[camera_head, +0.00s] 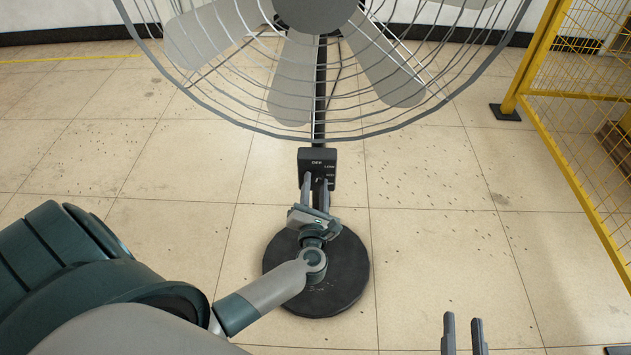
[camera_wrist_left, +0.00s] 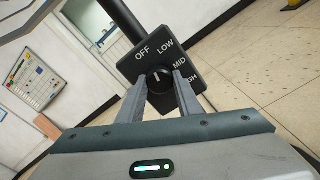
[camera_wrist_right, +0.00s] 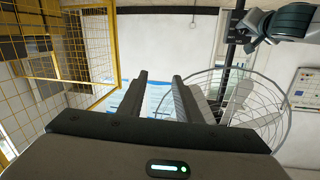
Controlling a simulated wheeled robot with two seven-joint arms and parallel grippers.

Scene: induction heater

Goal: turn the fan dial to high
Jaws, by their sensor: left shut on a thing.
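The fan's black control box (camera_head: 325,162) is on the pole below the fan cage. It bears the labels OFF, LOW, MID and HIGH. In the left wrist view the round black dial (camera_wrist_left: 159,81) is in the box face, with a white mark pointing roughly up, between OFF and LOW. My left gripper (camera_head: 316,183) is shut on the dial, one finger on each side; the fingers (camera_wrist_left: 160,80) partly cover the HIGH label. My right gripper (camera_head: 463,325) is open and empty at the lower right, away from the fan. Its parted fingers show in the right wrist view (camera_wrist_right: 160,98).
The large fan cage (camera_head: 322,137) overhangs the box. The round black fan base (camera_head: 345,285) stands on the tiled floor under my left gripper. A yellow mesh fence (camera_head: 575,140) stands at the right. The floor between fan and fence is free.

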